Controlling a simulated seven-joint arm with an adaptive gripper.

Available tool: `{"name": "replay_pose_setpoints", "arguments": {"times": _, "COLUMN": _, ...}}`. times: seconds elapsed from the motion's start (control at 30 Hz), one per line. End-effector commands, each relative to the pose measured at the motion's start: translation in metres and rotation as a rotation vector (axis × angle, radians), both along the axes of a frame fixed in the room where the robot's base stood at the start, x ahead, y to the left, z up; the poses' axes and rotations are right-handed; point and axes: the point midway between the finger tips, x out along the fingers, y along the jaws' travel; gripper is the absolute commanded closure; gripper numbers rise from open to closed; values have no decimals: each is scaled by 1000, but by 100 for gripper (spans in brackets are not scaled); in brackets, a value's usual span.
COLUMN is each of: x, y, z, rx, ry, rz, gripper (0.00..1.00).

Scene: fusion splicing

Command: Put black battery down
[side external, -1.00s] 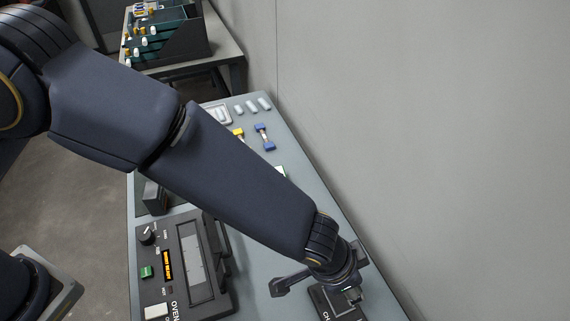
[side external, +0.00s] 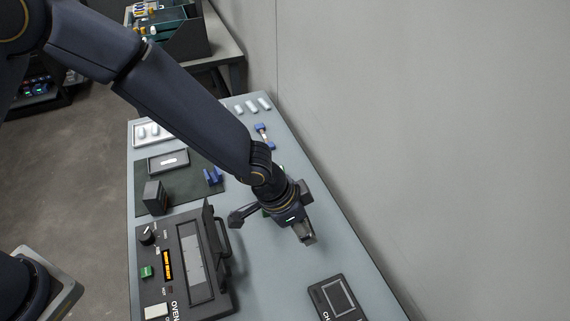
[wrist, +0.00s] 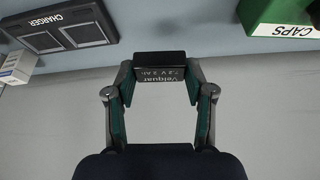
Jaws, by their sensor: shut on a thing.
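My gripper (wrist: 160,80) is shut on the black battery (wrist: 159,66), which sits between the two fingertips with its printed label showing upside down in the wrist view. In the side view my gripper (side external: 302,226) holds the battery (side external: 308,239) over the bare part of the grey bench, right of the oven. The battery looks raised off the bench, but the exact gap is unclear. The black charger (side external: 337,299) lies at the near right of the bench. It also shows at the upper left of the wrist view (wrist: 62,29), with no battery visible in it.
The oven unit (side external: 185,265) stands left of my gripper. A green CAPS box (wrist: 279,17) is at the upper right of the wrist view, and a white box (wrist: 17,68) at its left edge. A dark block (side external: 155,197) stands on the green mat. The wall borders the bench's right side.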

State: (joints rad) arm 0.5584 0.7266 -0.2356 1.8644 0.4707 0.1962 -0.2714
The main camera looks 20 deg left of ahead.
Motion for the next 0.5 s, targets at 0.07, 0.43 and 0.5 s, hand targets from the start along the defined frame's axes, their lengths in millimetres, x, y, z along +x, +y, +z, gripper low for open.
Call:
{"name": "replay_pose_setpoints", "arguments": {"times": 0.07, "x": 15, "y": 16, "z": -3, "rx": -1, "ry": -1, "rz": 50, "gripper": 83}}
{"name": "replay_pose_setpoints", "arguments": {"times": 0.43, "x": 26, "y": 34, "z": -55, "rx": 3, "ry": 2, "rz": 93, "gripper": 83}}
{"name": "replay_pose_setpoints", "arguments": {"times": 0.5, "x": 26, "y": 33, "z": -63, "rx": 1, "ry": 1, "rz": 93, "gripper": 83}}
